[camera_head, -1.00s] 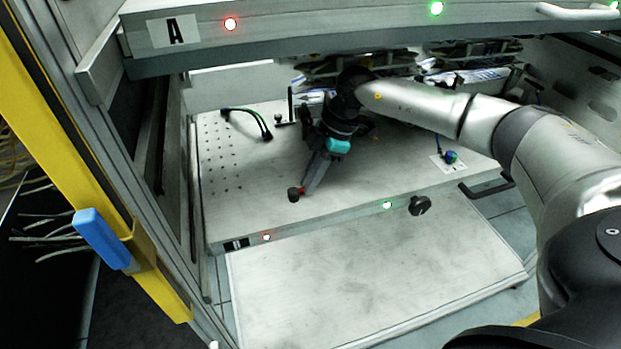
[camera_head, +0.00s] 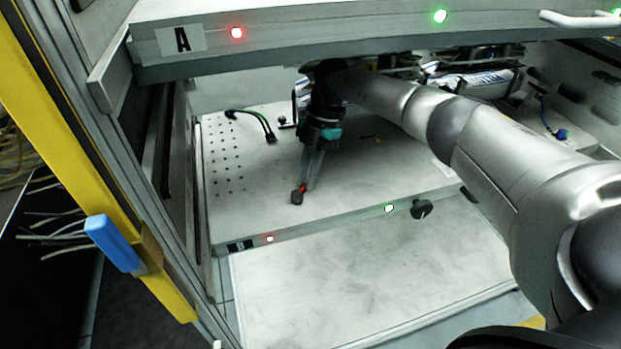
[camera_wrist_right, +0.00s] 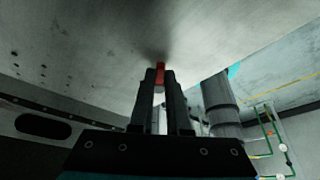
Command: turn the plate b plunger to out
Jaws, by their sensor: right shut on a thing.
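The lower plate (camera_head: 370,160), whose front label is too dark to read, lies below the upper plate marked A (camera_head: 183,40). The plunger shows as a dark round knob (camera_head: 297,198) with a red part near the plate's front left. My right gripper (camera_head: 304,186) reaches down to it, its fingers shut on the red part. In the right wrist view the red part of the plunger (camera_wrist_right: 160,72) sits between the two fingertips, close to the plate surface. The fingers hide much of it. My left gripper is not in view.
A black knob (camera_head: 421,209) and a green light (camera_head: 389,208) are on the lower plate's front edge, with a red light (camera_head: 270,239) at left. The upper plate overhangs my arm. A yellow post (camera_head: 95,180) stands left.

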